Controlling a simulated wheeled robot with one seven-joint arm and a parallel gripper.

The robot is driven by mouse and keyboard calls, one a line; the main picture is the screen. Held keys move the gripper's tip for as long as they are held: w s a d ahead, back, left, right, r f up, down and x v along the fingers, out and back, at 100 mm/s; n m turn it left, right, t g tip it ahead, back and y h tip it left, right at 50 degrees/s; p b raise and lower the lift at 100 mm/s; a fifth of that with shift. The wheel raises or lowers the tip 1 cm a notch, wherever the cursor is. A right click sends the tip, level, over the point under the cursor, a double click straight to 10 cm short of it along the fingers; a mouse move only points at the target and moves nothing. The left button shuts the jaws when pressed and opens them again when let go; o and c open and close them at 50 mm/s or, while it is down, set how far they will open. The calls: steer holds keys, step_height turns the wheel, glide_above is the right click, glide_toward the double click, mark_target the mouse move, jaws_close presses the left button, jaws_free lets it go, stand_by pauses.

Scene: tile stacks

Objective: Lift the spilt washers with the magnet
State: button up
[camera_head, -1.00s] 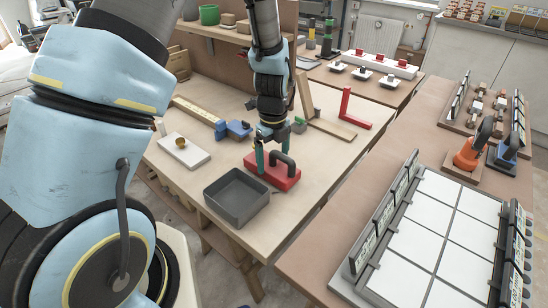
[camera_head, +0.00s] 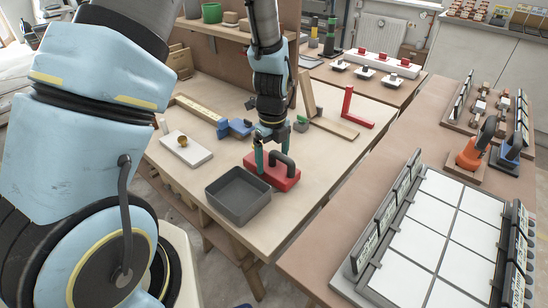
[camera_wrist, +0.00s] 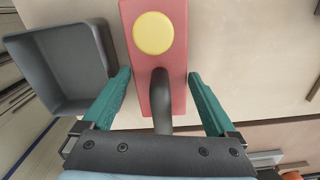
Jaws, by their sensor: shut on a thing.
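A red block magnet (camera_head: 282,180) with a dark arched handle and a round yellow disc on top stands on the wooden bench. The magnet also shows in the wrist view (camera_wrist: 176,85), with the disc (camera_wrist: 153,33) at its far end. My gripper (camera_head: 272,152) is over it, and its teal fingers (camera_wrist: 158,80) are shut on the magnet, one along each side. I see no loose washers in either view. The magnet's underside is hidden.
A dark grey open tray (camera_head: 213,202) stands just left of the magnet and looks empty. A white board (camera_head: 200,157) with a brass-coloured piece, a blue clamp-like tool (camera_head: 238,128) and a red angle bar (camera_head: 347,104) lie farther back. Bench space right of the magnet is clear.

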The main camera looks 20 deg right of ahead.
steer(key=shift+s+a+r, duration=0.1)
steer(key=shift+s+a, duration=0.3)
steer(key=shift+a, duration=0.35)
stand_by(0.6)
steer(key=shift+r+p, duration=2.6)
steer(key=shift+r, duration=0.9)
